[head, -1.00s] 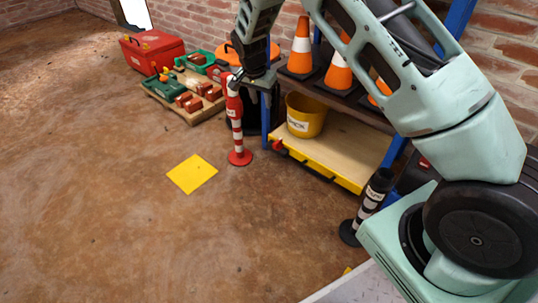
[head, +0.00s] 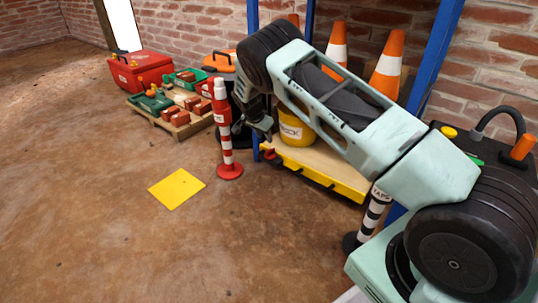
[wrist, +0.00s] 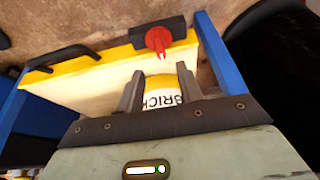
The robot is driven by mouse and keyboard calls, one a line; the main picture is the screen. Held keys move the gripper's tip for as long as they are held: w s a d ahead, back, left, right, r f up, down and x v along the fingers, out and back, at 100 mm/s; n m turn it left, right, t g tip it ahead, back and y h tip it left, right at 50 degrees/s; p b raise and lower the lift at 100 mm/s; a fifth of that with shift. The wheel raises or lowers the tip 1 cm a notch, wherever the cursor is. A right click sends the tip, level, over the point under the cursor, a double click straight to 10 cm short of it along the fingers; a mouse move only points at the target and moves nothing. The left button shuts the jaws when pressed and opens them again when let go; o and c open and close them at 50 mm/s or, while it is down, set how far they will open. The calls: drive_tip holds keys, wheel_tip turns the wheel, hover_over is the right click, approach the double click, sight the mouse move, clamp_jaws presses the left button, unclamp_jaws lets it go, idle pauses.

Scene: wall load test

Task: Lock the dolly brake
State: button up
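A red knob (wrist: 158,40) on a dark block sits at the front corner of a yellow-edged wooden platform (wrist: 95,75). In the head view the red knob (head: 268,153) shows at the platform's left corner, beside a blue post. I cannot tell for sure that it is the dolly brake. My gripper (wrist: 160,88) is open and empty; its two fingers are apart, with the yellow BRICK bucket (wrist: 160,92) visible beyond them. In the head view my gripper (head: 262,127) hangs near the rack's left post, above and apart from the knob.
A red-and-white post (head: 226,140) stands just left of the rack. A striped TAPS post (head: 372,215) stands at right. A pallet (head: 180,128) with bricks and green trays, and a red toolbox (head: 140,70), are farther back. Floor around the yellow square (head: 177,188) is clear.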

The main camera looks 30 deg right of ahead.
sight(270, 149)
drive_tip(key=b+x, duration=0.4)
drive_tip(key=x, duration=0.5)
drive_tip(key=shift+b, duration=0.35)
clamp_jaws()
